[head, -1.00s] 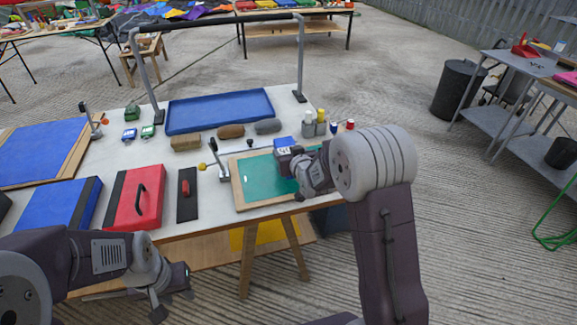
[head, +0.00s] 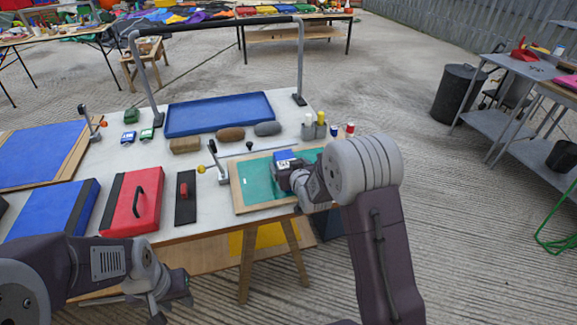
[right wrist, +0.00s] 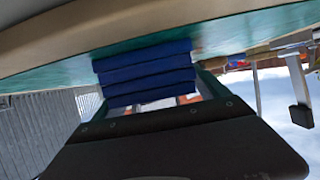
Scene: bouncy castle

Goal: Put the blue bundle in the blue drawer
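The blue bundle (head: 284,155), folded in layers, is at the far part of the green board (head: 258,183) in the head view. In the right wrist view the bundle (right wrist: 148,72) sits between the fingers of my right gripper (right wrist: 152,100), close to the green surface; I cannot tell whether it touches it. My right gripper appears shut on it. My left gripper (head: 170,300) hangs low at the table's near left, away from the bundle; its opening is unclear. A blue box-like piece (head: 55,208) with a dark edge lies at the left; I cannot tell if it is the drawer.
A red case (head: 133,200) with a black handle and a black strip (head: 186,198) lie left of the board. A blue tray (head: 218,112) lies at the back, behind several small blocks. A lever stand (head: 218,165) rises at the board's left edge.

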